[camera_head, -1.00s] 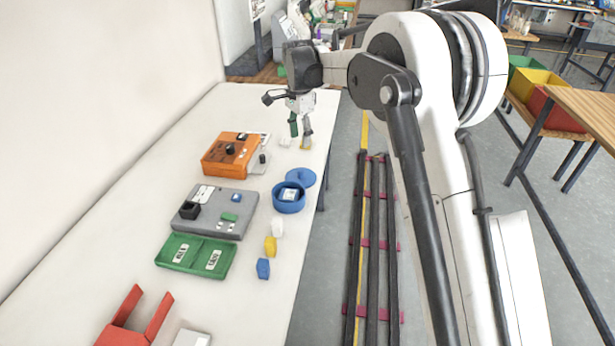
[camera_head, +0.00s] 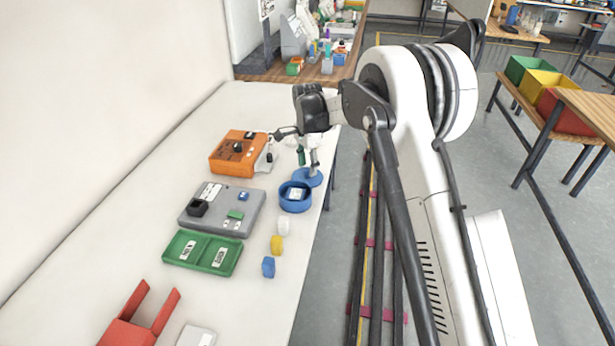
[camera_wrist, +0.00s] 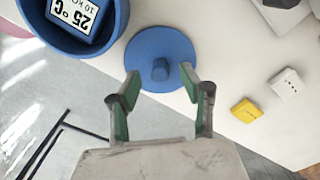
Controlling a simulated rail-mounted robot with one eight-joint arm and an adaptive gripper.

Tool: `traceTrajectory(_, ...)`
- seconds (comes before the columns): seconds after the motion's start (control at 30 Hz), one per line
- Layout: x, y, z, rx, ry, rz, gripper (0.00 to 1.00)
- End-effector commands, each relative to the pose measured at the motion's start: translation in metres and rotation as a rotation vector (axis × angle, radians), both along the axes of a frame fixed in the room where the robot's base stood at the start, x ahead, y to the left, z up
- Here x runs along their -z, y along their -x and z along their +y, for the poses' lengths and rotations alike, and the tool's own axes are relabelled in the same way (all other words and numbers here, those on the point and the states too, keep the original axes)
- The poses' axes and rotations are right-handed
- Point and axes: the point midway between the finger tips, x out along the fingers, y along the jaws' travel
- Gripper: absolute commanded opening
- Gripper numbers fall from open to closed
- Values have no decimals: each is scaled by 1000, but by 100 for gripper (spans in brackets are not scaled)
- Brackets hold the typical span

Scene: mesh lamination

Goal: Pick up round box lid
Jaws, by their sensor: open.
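The round blue box lid (camera_head: 309,180) lies on the white table close behind the round blue box (camera_head: 295,198), near the table's right edge. In the wrist view the lid (camera_wrist: 152,47) is a flat disc with a small knob (camera_wrist: 160,69) on top. My gripper (camera_head: 308,166) is above the lid.
An orange device (camera_head: 235,153), a grey device (camera_head: 222,209) and a green two-part tray (camera_head: 202,252) stand to the left. White, yellow and blue blocks (camera_head: 277,245) line the front right. A yellow block (camera_wrist: 246,110) and a white block (camera_wrist: 287,83) lie right of the lid in the wrist view.

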Motion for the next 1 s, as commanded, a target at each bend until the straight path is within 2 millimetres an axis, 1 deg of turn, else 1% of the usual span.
traceTrajectory(0.03,8,0,0,0,0,0,41)
traceTrajectory(0.1,17,0,0,0,0,0,41)
traceTrajectory(0.17,22,0,0,0,0,0,41)
traceTrajectory(0.4,24,0,0,0,0,0,41)
traceTrajectory(0.7,24,0,0,0,0,0,1)
traceTrajectory(1.0,24,0,0,0,0,0,0)
